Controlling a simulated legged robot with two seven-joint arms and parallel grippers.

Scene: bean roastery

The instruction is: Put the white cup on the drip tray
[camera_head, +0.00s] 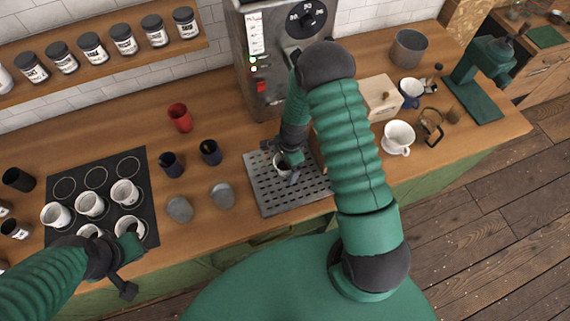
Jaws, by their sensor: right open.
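The drip tray (315,193) is a grey perforated plate in front of the roasting machine. A white cup (281,168) is on the tray's left part, partly hidden by my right gripper (288,168). That gripper is open, with its fingers right at the cup; I cannot tell whether they touch it. More white cups stand on a black mat with ring marks at the left, such as one at its right (125,192) and one at its left (56,214). My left gripper (128,270) is low over the mat's front edge, near the front cups; its jaw opening is unclear.
The machine (262,55) stands behind the tray. A red cup (180,117), two dark cups (211,152) and two grey stone-like pieces (222,195) stand between mat and tray. A white dripper (398,137), a wooden box (381,97) and a green stand (475,95) are at the right.

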